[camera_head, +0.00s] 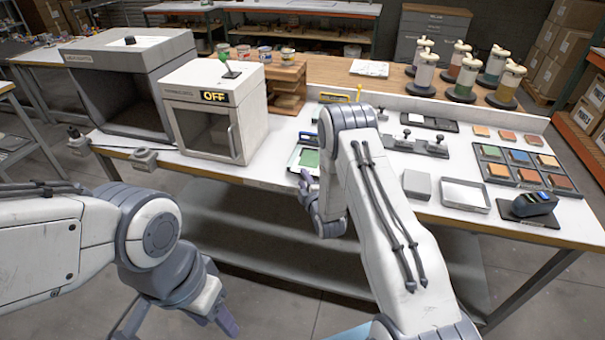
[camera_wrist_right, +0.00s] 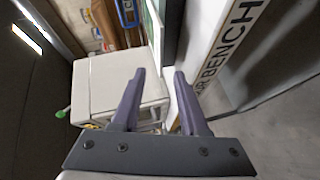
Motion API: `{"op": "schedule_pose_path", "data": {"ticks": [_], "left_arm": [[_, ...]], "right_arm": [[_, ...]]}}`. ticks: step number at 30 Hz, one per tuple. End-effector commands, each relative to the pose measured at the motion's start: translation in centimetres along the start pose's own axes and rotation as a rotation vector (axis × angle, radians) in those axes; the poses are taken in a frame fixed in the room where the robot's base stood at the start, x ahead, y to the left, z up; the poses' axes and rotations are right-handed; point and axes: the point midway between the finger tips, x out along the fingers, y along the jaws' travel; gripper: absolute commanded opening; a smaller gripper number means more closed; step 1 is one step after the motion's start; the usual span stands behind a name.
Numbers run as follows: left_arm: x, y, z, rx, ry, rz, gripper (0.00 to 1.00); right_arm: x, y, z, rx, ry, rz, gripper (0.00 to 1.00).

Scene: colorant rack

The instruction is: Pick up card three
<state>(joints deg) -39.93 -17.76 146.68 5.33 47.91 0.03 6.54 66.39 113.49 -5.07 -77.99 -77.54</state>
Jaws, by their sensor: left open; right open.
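No card with a readable "three" shows, so I cannot tell which one is card three. A green card (camera_head: 309,159) lies in a pale tray at the bench's front edge, partly hidden by my right arm. Its green edge also shows at the top of the right wrist view (camera_wrist_right: 153,27). My right gripper (camera_head: 306,188) hangs in front of the bench edge near this card. In the right wrist view its two fingers (camera_wrist_right: 160,74) are apart with nothing between them. My left gripper (camera_head: 222,318) is low at the bottom left, away from the bench, open and apparently empty.
A white cabinet (camera_head: 214,107) marked OFF stands left of the green card. A larger grey booth (camera_head: 130,60) is further left.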

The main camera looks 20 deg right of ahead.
Motion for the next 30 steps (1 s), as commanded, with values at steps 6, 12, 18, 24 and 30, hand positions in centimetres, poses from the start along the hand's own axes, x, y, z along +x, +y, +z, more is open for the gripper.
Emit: {"op": "schedule_pose_path", "data": {"ticks": [6, 12, 18, 24, 30], "left_arm": [[-0.7, 0.1, 0.0, -0.001, 0.000, 0.000, 0.50], [-0.8, 0.1, 0.0, -0.001, 0.000, 0.000, 0.50], [-0.8, 0.1, 0.0, 0.000, 0.000, 0.000, 0.50], [-0.8, 0.1, 0.0, 0.000, 0.000, 0.000, 0.50], [-0.8, 0.1, 0.0, 0.000, 0.000, 0.000, 0.50]], "right_arm": [[2.4, 0.0, 0.0, 0.001, 0.000, 0.000, 0.44], [2.9, -0.1, 0.0, 0.001, -0.001, -0.001, 0.44], [2.9, -0.1, 0.0, 0.001, -0.001, -0.001, 0.44], [2.9, 0.0, 0.0, 0.001, -0.001, -0.001, 0.00], [2.9, -0.1, 0.0, 0.001, -0.001, -0.002, 0.00]]}}
